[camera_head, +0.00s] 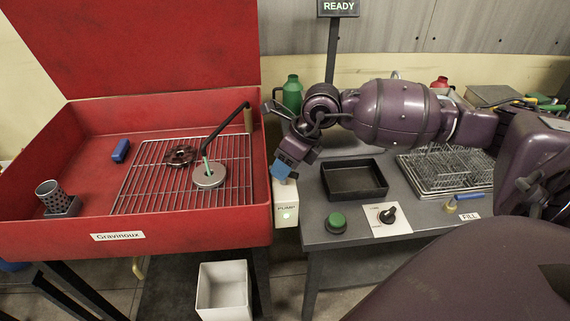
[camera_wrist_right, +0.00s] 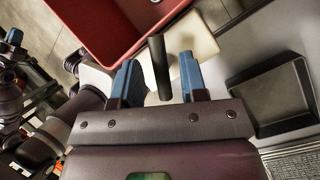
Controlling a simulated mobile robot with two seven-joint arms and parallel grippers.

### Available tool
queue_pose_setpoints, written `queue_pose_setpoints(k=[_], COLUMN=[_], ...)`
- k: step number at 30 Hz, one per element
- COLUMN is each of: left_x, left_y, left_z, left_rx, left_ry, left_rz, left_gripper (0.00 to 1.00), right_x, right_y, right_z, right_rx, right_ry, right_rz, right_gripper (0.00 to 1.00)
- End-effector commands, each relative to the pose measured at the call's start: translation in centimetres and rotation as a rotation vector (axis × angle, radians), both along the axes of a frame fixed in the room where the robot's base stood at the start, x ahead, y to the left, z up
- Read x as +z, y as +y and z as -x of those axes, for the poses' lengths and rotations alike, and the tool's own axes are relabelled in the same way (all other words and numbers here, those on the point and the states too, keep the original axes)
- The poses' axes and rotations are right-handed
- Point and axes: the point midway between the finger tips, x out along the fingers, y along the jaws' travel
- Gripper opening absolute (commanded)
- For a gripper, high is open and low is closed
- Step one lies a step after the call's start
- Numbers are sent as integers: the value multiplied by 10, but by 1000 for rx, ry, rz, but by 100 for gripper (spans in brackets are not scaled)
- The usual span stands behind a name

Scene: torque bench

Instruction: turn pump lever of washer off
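The red washer (camera_head: 190,238) stands at the left with its lid up. My right gripper (camera_head: 284,166) is over the box and hides the lever in the head view. In the wrist view its blue fingers (camera_wrist_right: 160,80) are apart. The black pump lever (camera_wrist_right: 159,66) stands between them, with visible gaps at both sides. My left gripper is outside the head view; dark arm parts with blue bits show at the wrist view's left edge, unclear.
Inside the washer are a wire rack (camera_head: 140,190), a round metal part (camera_head: 208,175) and a black wand (camera_head: 222,130). Right of the box, the grey bench (camera_head: 330,238) carries a black tray (camera_head: 355,180), a green button (camera_head: 336,222) and a black knob (camera_head: 387,215). A white bin (camera_head: 223,290) stands below.

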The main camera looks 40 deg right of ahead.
Motion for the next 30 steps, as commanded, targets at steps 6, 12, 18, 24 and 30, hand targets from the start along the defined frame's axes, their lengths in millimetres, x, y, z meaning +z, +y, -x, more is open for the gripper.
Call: queue_pose_setpoints(k=[6, 12, 18, 24, 30], left_x=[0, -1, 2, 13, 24], left_y=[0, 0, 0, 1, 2], left_z=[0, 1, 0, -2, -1], left_rx=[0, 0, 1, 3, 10], left_ry=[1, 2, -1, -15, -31], left_rz=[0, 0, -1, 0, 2], left_gripper=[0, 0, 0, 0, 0], right_x=[0, 0, 1, 3, 4], right_y=[0, 0, 0, 0, 1], right_z=[0, 0, 1, 1, 2], right_rx=[0, -3, -43, -153, -327], right_ry=[1, 1, 0, -3, -2], right_rz=[0, 0, -1, -2, -3], right_gripper=[5, 0, 0, 0, 0])
